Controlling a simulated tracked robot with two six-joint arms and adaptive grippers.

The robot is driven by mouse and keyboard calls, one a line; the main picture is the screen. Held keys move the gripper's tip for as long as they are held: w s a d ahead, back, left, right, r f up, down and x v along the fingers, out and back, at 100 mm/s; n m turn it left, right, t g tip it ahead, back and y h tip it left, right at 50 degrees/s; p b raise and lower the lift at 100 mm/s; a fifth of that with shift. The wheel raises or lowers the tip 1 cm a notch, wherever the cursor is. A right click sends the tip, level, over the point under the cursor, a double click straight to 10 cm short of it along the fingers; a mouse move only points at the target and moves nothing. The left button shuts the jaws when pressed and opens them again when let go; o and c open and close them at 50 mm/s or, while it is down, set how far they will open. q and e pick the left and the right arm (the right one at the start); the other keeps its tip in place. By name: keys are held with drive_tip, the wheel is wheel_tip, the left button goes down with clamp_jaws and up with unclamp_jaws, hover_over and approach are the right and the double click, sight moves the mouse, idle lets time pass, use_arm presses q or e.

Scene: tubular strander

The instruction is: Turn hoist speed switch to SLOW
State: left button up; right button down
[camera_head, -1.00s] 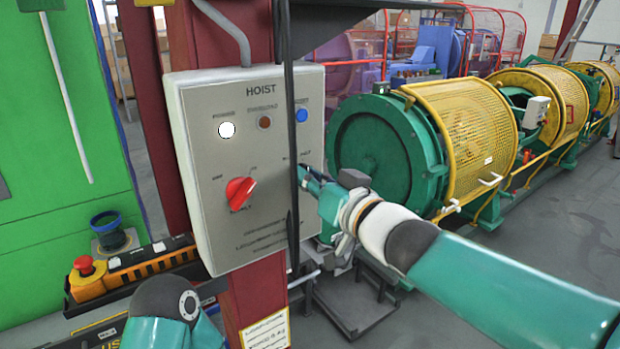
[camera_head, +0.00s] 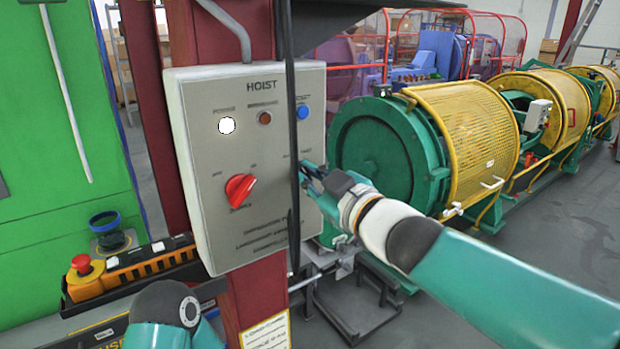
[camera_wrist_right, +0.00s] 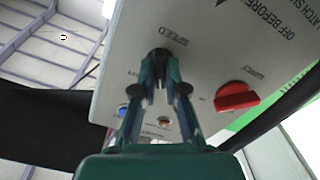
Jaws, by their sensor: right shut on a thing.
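The grey HOIST control box (camera_head: 225,165) is fixed to a dark red column. In the right wrist view, the speed switch (camera_wrist_right: 158,52), a dark knob, sits by the upside-down SPEED label. My right gripper (camera_wrist_right: 159,72) has its fingers closed around this knob at the panel face. In the head view the right gripper (camera_head: 309,176) is at the box's right edge, partly behind a black vertical strip. That strip hides the switch there, and its pointer direction cannot be read. Only a link of my left arm shows at the bottom left; its gripper is out of view.
The box also carries a red rotary knob (camera_head: 240,190), a lit white lamp (camera_head: 227,125), an amber lamp (camera_head: 264,118) and a blue button (camera_head: 302,112). The black strip (camera_head: 291,130) hangs before the box. An orange pendant (camera_head: 135,267) lies at lower left.

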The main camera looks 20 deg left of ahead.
idle(0.5)
drive_tip(key=c, duration=1.2)
unclamp_jaws()
drive_tip(key=v, duration=1.2)
drive_tip(key=shift+f, duration=0.15)
